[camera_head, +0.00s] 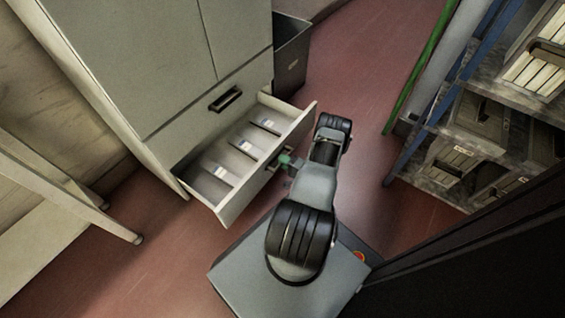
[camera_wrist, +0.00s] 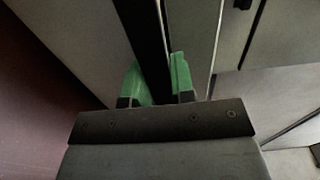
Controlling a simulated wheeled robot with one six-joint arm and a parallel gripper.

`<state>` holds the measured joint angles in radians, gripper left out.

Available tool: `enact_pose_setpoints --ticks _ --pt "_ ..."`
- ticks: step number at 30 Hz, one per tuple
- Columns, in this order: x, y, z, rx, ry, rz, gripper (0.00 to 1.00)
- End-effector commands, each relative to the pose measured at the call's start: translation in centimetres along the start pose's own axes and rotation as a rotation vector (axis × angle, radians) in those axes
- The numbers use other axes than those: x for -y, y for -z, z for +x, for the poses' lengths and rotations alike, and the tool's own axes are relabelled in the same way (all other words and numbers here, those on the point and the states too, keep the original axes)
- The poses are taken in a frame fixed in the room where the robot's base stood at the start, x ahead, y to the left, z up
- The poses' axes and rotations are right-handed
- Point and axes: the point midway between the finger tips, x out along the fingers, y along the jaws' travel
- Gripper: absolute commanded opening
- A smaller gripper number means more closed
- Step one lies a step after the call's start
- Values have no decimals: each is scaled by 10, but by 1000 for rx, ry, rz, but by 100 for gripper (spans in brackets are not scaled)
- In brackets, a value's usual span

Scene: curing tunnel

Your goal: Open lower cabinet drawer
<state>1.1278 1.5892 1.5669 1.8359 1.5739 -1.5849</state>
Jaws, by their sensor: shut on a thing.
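The lower drawer (camera_head: 266,172) of the grey cabinet (camera_head: 165,65) stands pulled well out, with its inside showing. Several small pale items with labels lie in it. My gripper (camera_head: 285,160) is at the drawer's front face, its green fingers shut on the dark drawer handle. In the wrist view my gripper (camera_wrist: 158,80) has one green finger on each side of the dark handle bar (camera_wrist: 143,40). Part of the handle is hidden by my fingers in the head view.
A dark bin (camera_head: 290,60) stands beside the cabinet at the back. A shelf rack (camera_head: 440,130) with grey boxes is on the right. A pale table (camera_head: 60,190) is on the left. Red floor (camera_head: 365,60) is clear between cabinet and rack.

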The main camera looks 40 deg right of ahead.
Motion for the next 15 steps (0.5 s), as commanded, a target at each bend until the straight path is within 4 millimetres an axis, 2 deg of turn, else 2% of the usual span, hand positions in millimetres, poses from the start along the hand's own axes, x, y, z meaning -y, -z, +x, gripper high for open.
enact_pose_setpoints --ticks 11,12,15 --pt "1 5 -3 -10 1 -5 0" --pt "1 5 -3 -10 1 -5 26" --pt "1 4 -2 -8 1 -4 36"
